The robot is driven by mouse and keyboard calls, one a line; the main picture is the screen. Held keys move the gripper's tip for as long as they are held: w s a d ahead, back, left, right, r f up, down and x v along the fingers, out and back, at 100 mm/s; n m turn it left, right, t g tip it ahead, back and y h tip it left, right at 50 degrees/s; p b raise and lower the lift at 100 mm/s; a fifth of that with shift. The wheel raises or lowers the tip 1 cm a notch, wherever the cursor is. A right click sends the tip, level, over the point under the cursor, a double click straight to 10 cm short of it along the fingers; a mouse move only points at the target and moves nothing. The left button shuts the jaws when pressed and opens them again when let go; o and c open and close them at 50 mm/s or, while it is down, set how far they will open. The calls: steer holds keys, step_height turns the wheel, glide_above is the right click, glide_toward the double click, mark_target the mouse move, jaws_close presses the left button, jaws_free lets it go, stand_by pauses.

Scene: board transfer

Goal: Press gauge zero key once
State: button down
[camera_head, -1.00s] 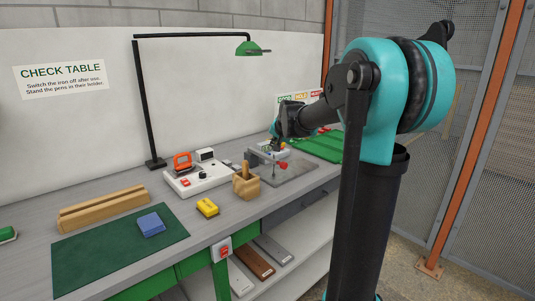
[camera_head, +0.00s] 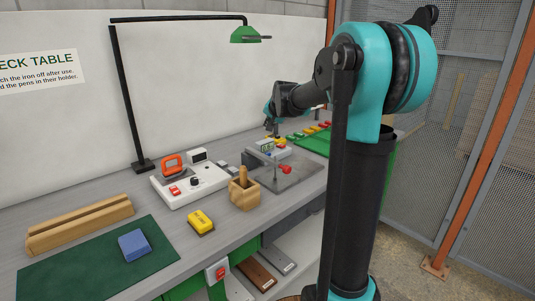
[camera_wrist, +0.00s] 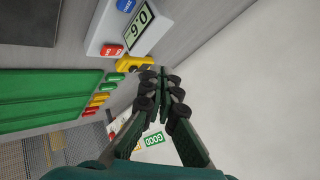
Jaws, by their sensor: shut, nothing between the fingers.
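The gauge (camera_wrist: 112,32) is a pale box with a lit display (camera_wrist: 138,27), a blue round key (camera_wrist: 126,5) and a red key (camera_wrist: 111,50) in the wrist view. The key labels are too small to read. In the head view the gauge (camera_head: 268,147) is small, at the back of the grey plate. I see no contact with a key.
A yellow piece (camera_wrist: 134,63) lies between the gauge and my fingertips in the wrist view. A green tray (camera_wrist: 45,98) with coloured pieces is beside it.

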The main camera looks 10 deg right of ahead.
mark_target(268, 154)
steer(key=shift+f, duration=4.4)
steer(key=shift+f, duration=0.4)
steer(key=shift+f, duration=0.5)
steer(key=shift+r, duration=0.9)
steer(key=shift+r, duration=2.55)
